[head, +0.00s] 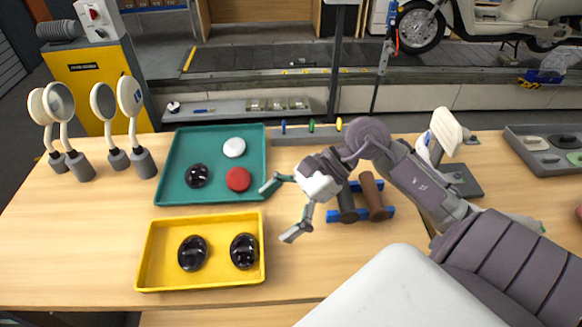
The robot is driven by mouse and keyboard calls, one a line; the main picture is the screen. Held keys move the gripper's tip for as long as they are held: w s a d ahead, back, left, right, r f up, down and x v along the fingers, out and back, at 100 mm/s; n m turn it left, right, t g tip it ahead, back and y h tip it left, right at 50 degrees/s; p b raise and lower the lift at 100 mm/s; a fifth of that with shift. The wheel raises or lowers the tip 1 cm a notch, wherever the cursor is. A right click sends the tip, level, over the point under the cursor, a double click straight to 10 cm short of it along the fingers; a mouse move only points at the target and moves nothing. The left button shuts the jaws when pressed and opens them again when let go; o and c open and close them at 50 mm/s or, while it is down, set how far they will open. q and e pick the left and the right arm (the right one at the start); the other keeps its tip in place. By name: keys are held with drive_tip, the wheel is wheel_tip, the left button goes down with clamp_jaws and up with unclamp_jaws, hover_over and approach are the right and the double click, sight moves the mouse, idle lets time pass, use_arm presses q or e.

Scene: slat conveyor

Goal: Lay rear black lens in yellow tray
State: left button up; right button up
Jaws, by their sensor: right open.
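A yellow tray (150,284) lies at the front left of the table with two black lenses in it, one at left (192,253) and one at right (244,251). Behind it, a teal tray (215,138) holds a black lens (197,176), a white lens (234,147) and a red lens (238,179). My right gripper (281,212) is open and empty, its fingers spread just right of both trays. One fingertip is near the teal tray's right edge, the other right of the yellow tray. My left gripper is out of view.
Round mirrors on stems (131,98) stand at the back left. A blue rack with brown and dark grips (375,198) is right of my gripper. A grey tray (545,165) sits at the far right. The conveyor (260,60) runs behind. The table left of the yellow tray is clear.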

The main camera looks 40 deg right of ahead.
drive_tip(key=shift+v, duration=2.05)
